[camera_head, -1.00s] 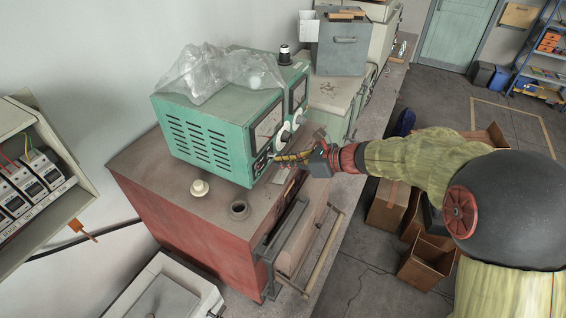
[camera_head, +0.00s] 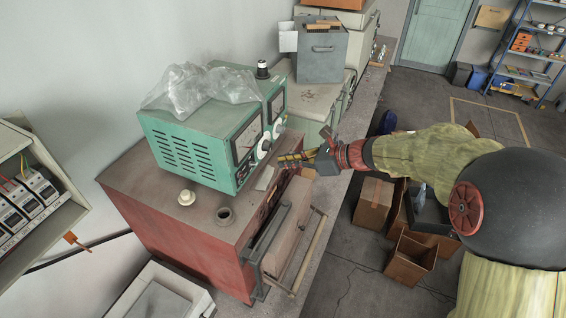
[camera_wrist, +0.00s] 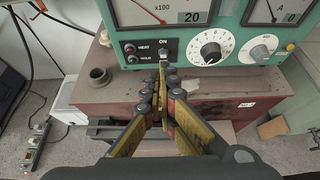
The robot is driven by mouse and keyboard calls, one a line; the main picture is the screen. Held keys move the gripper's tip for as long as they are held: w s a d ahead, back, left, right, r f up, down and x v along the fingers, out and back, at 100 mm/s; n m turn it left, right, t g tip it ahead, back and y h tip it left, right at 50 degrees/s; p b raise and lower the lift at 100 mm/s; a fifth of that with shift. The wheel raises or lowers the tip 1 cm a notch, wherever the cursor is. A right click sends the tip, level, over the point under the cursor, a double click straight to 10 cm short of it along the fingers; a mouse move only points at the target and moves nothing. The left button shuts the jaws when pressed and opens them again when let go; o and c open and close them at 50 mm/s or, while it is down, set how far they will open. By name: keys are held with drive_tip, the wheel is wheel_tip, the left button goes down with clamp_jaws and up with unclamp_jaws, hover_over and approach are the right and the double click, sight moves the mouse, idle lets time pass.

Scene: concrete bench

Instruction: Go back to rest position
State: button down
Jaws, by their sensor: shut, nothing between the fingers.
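My gripper (camera_head: 292,160) is shut and empty. In the head view it sits just right of the green instrument box (camera_head: 190,150), by its front panel. In the wrist view the closed fingers (camera_wrist: 163,95) point toward the instrument's front panel (camera_wrist: 225,45), below a toggle switch (camera_wrist: 165,47) marked ON. The fingertips overlap the panel's lower edge in that view; I cannot tell the exact gap. The panel also has HEAT and HOLD lamps, a white dial (camera_wrist: 210,47), a grey knob (camera_wrist: 263,50) and meters. My arm reaches in from the right.
The instrument stands on a red cabinet (camera_head: 185,255) with a front handle rail (camera_head: 308,255). A cream knob (camera_head: 187,198) and a dark ring (camera_head: 224,215) lie on its top. Cardboard boxes (camera_head: 410,262) stand on the floor at right. A plastic bag (camera_head: 190,88) covers part of the instrument's top.

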drive_tip(key=shift+a+f, duration=0.1)
drive_tip(key=shift+f, duration=0.05)
